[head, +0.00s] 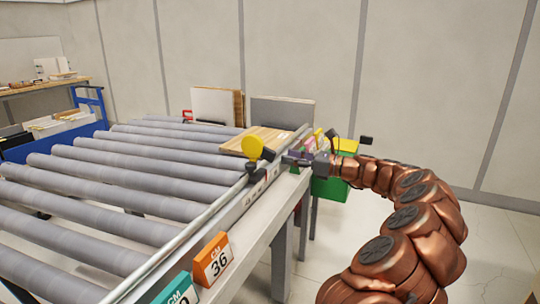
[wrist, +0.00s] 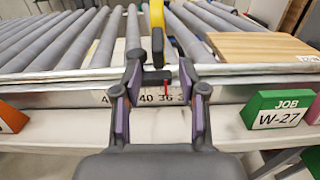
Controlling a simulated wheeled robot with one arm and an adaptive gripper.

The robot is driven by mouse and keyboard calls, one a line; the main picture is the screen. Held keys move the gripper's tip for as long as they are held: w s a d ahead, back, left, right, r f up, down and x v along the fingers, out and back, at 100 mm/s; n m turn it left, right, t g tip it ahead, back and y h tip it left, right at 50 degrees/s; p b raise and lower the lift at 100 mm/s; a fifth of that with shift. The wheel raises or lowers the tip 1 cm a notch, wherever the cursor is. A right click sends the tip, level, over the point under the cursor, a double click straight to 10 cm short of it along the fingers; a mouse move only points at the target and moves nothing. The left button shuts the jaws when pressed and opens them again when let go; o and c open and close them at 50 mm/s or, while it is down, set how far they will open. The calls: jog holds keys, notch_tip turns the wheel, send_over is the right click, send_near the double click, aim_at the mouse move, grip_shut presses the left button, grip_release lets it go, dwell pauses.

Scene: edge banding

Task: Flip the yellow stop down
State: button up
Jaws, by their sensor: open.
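In the wrist view the yellow stop (wrist: 157,18) rises at top centre, with a dark lower part between and just beyond my fingertips. Its top is cut off by the frame. My gripper (wrist: 160,68) is open, one finger on each side of that dark part. I cannot tell whether a finger touches it. In the head view my gripper (head: 292,159) is at the rail, right of the stop.
A wooden board (head: 262,140) lies on the rollers behind the stop. A number scale (wrist: 150,97) with a red pointer runs along the rail. An orange sign (head: 212,260) and a green job sign (wrist: 277,110) stand on the front ledge. A green bin (head: 333,187) is beneath my wrist.

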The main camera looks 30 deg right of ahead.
aim_at(271, 162)
jog(key=x, duration=0.7)
jog(key=shift+a, duration=0.25)
jog(key=shift+c, duration=0.3)
grip_shut()
